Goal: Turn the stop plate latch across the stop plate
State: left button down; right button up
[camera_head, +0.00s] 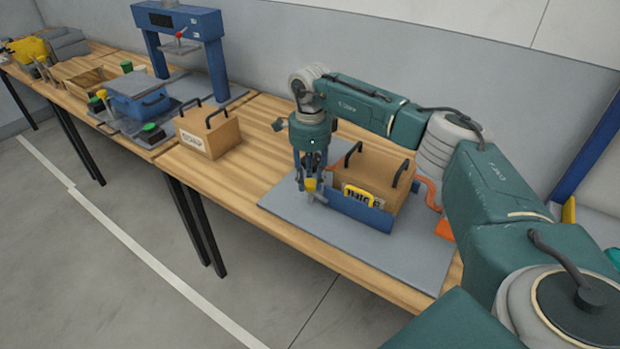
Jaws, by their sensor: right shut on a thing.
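The stop plate (357,211) is a low blue plate standing along the front of a wooden box on the grey board. The stop plate latch (311,184) shows as a small yellow piece at the plate's left end. My right gripper (311,192) points down there and is shut on the latch. Its fingers hide most of the latch, so I cannot tell how it is turned. My left gripper is not in view.
The wooden box (372,172) with black handles and a label stands behind the plate. An orange piece (444,229) lies right of it. Another wooden box (208,133) and a blue press frame (215,70) stand left. The grey board's (400,262) front is clear.

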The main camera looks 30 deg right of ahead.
aim_at(310, 182)
jog(key=shift+r, duration=0.1)
jog(key=o, duration=1.1)
jog(key=shift+o, duration=0.2)
jog(key=shift+r, duration=3.95)
